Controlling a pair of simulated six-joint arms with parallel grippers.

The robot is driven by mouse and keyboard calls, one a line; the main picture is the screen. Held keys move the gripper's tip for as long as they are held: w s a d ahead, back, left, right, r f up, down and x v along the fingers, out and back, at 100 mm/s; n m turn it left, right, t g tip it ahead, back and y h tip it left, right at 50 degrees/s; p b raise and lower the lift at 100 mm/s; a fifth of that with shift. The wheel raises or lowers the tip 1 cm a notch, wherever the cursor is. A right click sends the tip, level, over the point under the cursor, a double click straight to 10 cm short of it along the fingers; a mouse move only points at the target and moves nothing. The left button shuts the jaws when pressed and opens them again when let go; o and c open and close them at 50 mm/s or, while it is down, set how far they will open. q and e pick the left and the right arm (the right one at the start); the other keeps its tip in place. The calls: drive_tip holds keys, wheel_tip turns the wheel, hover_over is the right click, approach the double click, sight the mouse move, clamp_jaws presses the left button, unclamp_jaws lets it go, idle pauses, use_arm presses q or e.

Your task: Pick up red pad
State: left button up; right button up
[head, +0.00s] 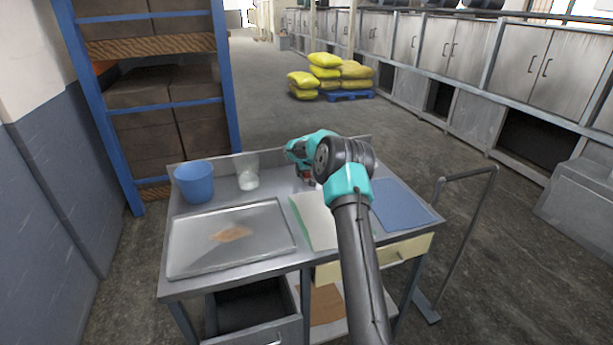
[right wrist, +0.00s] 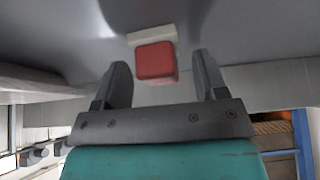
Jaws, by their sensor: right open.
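The red pad (right wrist: 157,61) shows in the right wrist view as a small red block with rounded edges, with a pale strip (right wrist: 137,40) close behind it. My right gripper (right wrist: 162,72) is open, with one dark finger on each side of the pad's line. The pad appears between or just beyond the fingertips, and I cannot tell how far off it is. In the head view my right gripper (head: 304,179) is over the back of the metal table, and the arm hides much of that spot. My left gripper is not in view.
A raised back edge borders the table. A drawer (head: 400,252) stands partly out.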

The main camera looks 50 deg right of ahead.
drive_tip(key=shift+c, duration=0.3)
drive_tip(key=c, duration=0.8)
drive_tip(key=shift+r, duration=0.1)
drive_tip(key=shift+c, duration=0.2)
drive_tip(key=shift+r, duration=1.65)
drive_tip(key=s+a, duration=0.3)
drive_tip(key=a, duration=0.1)
drive_tip(key=s+a+r, duration=0.1)
drive_tip(key=s+a, duration=0.6)
drive_tip(key=a, duration=0.1)
drive_tip(key=shift+s+r, duration=0.3)
